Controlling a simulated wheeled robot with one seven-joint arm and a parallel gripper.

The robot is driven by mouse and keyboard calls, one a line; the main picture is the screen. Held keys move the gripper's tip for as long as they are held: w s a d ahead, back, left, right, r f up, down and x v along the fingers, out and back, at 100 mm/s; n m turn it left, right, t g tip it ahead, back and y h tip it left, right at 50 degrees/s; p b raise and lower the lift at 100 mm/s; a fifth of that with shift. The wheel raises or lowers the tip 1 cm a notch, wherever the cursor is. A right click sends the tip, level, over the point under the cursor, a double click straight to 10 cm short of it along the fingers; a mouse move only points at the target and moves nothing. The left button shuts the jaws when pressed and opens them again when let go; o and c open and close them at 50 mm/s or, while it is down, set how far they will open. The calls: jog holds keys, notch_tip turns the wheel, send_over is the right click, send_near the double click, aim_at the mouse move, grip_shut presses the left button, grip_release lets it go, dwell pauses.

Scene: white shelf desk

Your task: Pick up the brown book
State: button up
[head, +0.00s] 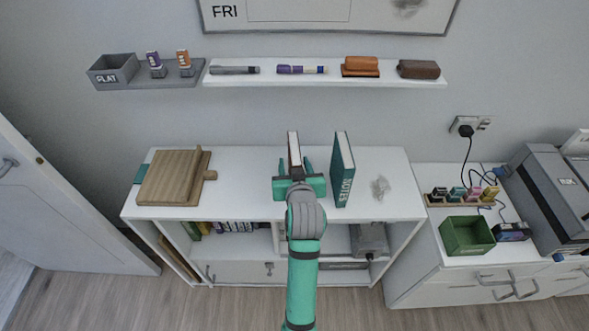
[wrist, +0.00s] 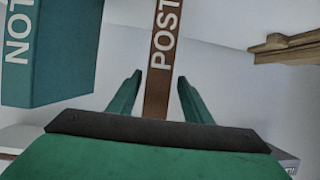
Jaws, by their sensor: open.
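The brown book (head: 294,148) stands upright on top of the white shelf desk (head: 250,165), its far end showing beyond my gripper in the head view. In the wrist view its brown spine (wrist: 160,75) reads "POST" and lies between my two fingers. My gripper (head: 296,170) is open, with one green finger on each side of the book; it also shows in the wrist view (wrist: 154,95). A gap shows between each finger and the spine. The lower part of the book is hidden by my gripper in the head view.
A teal book marked "NOTES" (head: 342,170) stands upright just right of my gripper. Wooden boards (head: 172,178) lie at the left of the desk top. A wall ledge (head: 330,77) with pens and erasers is above. Clear desk top lies between the boards and the brown book.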

jog(key=x, duration=0.3)
jog(key=shift+w+d, duration=0.15)
jog(key=shift+w, duration=0.25)
jog(key=shift+c, duration=0.6)
grip_shut()
dwell(0.6)
